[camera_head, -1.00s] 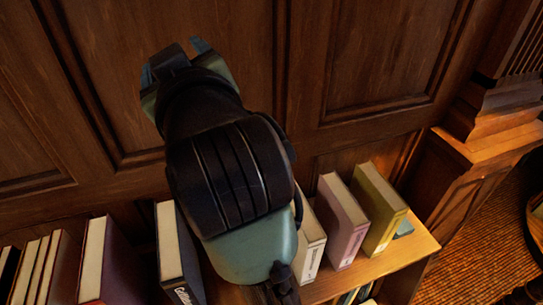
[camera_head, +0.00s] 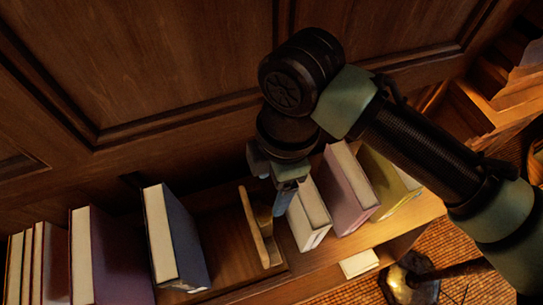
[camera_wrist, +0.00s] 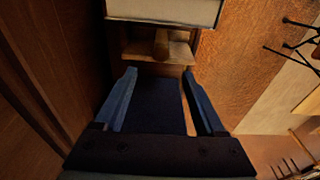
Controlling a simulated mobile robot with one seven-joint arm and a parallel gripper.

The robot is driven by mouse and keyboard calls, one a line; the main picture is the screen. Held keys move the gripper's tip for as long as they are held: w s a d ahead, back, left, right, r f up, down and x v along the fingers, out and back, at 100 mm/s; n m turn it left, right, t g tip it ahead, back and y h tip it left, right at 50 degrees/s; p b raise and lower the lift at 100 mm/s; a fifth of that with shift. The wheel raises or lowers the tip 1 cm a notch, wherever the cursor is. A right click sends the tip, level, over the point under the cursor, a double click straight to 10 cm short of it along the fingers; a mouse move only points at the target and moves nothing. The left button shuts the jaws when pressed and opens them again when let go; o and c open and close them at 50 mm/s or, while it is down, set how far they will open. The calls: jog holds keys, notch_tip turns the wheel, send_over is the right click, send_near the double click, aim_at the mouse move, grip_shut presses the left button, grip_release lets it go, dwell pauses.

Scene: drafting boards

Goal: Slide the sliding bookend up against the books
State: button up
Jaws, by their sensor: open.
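The sliding bookend (camera_head: 258,226) is a wooden upright in the head view, standing on a wooden base between two groups of books. A gap separates it from the dark blue book (camera_head: 176,240) on its left. My gripper (camera_head: 276,192) is open and points down, just right of the bookend's upper part and close to the white book (camera_head: 308,215). In the wrist view the open blue fingers (camera_wrist: 162,78) reach toward a wooden piece (camera_wrist: 160,48), probably the bookend. Whether a finger touches the bookend or the white book cannot be told.
A purple book (camera_head: 105,258) and thinner books stand further left. A pink book (camera_head: 350,190) and an olive book (camera_head: 388,185) stand at right, behind my arm. Panelled wood (camera_head: 150,60) rises behind the shelf. A stretch of bare shelf lies between the dark blue book and the bookend.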

aim_at(266, 213)
jog(key=f+b, duration=0.3)
jog(key=f, duration=0.1)
jog(key=a+f+b, duration=0.1)
jog(key=f+b, duration=0.2)
jog(key=f, duration=0.1)
jog(key=f+b, duration=0.3)
jog(key=f, duration=0.1)
jog(key=shift+s+a+b, duration=0.15)
jog(key=shift+s+b, duration=0.1)
jog(key=shift+b, duration=0.1)
jog(key=c, duration=0.4)
jog(key=shift+c, duration=0.3)
grip_shut()
